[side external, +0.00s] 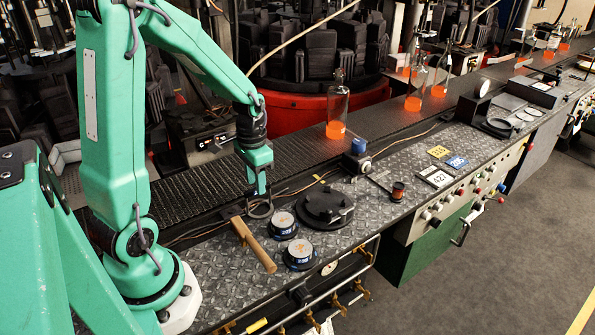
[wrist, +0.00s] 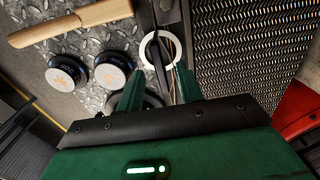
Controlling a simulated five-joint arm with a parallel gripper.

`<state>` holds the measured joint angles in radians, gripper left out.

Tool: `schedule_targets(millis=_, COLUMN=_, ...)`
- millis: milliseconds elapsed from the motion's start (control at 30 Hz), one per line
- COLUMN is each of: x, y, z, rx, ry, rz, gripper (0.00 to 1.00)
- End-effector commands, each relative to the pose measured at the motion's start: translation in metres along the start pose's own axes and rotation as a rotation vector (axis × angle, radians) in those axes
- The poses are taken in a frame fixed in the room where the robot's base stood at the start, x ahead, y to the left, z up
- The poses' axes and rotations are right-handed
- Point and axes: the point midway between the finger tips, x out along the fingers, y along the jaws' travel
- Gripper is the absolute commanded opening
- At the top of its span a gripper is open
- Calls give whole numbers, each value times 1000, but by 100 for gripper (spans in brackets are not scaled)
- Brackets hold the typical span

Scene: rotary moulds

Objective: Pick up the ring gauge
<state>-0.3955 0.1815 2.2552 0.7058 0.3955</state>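The ring gauge (side external: 250,212) appears as a thin grey ring on the deck plate, directly below my gripper (side external: 261,190) in the side external view. In the wrist view the ring gauge (wrist: 146,50) is a pale ring with a dark bar crossing its middle. My gripper's green fingers (wrist: 160,74) are spread apart on either side of its near edge, with a gap between them. I cannot tell whether the fingertips touch the ring. My gripper's body hides the deck nearest the wrist camera.
A wooden-handled tool (side external: 256,248) and two round gauges (side external: 283,223) (side external: 300,252) lie close by. A black round lid (side external: 325,206) sits to the right. The dark conveyor (side external: 195,195) runs behind, carrying bottles with orange bases (side external: 336,108).

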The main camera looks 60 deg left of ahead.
Motion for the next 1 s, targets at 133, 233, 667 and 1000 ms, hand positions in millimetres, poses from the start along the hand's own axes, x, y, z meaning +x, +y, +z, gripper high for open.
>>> schedule_targets(millis=133, x=1, y=0, z=0, rx=0, ry=0, rz=0, gripper=36)
schedule_targets(millis=233, x=4, y=0, z=0, rx=0, ry=-1, rz=0, gripper=36)
schedule_targets(millis=667, x=42, y=0, z=-3, rx=0, ry=-2, rz=1, gripper=36)
schedule_targets(millis=1000, x=52, y=0, z=-3, rx=0, ry=1, rz=0, gripper=36)
